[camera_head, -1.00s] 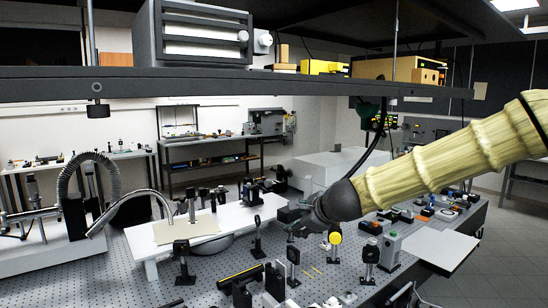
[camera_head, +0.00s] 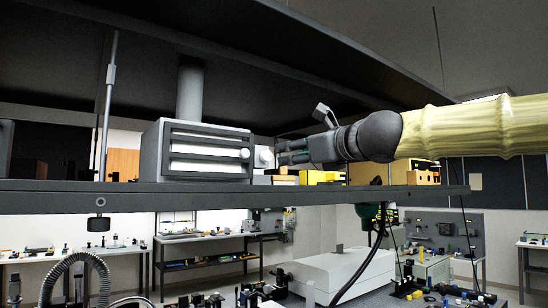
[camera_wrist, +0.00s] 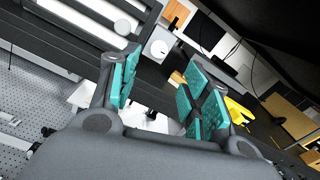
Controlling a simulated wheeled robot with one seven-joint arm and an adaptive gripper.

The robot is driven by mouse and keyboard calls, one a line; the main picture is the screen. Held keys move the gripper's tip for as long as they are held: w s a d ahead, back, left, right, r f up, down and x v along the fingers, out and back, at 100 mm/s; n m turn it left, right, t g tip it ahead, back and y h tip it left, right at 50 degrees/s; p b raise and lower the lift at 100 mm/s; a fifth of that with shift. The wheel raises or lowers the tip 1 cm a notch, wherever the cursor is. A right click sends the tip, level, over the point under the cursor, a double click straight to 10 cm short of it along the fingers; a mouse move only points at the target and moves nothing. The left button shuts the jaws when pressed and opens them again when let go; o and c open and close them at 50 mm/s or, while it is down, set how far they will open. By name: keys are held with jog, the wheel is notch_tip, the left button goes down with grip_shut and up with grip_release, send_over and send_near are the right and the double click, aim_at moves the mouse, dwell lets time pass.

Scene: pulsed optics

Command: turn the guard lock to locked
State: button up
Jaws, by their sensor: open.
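A pale round dial (camera_head: 264,157), which looks like the guard lock, sits at the right side of a grey box with pale slats (camera_head: 200,152) on the upper shelf. In the wrist view the dial (camera_wrist: 160,46) shows a small dark mark on its face, ahead of the gap between my fingers. My gripper (camera_head: 281,151) is open and empty, just right of the dial in the head view and apparently apart from it. Its teal finger pads show in the wrist view (camera_wrist: 158,82). A smaller round knob (camera_head: 245,153) is on the box front.
The shelf edge (camera_head: 330,192) runs below my gripper. A yellow item (camera_head: 322,177) and a tan instrument (camera_head: 415,173) stand on the shelf to the right, below my wrist and arm. A dark upper panel (camera_head: 240,45) hangs overhead. A metal post (camera_head: 108,95) stands left.

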aim_at(268, 157)
jog(key=shift+p+x, duration=0.45)
jog(key=shift+x, duration=3.95)
jog(key=c, duration=1)
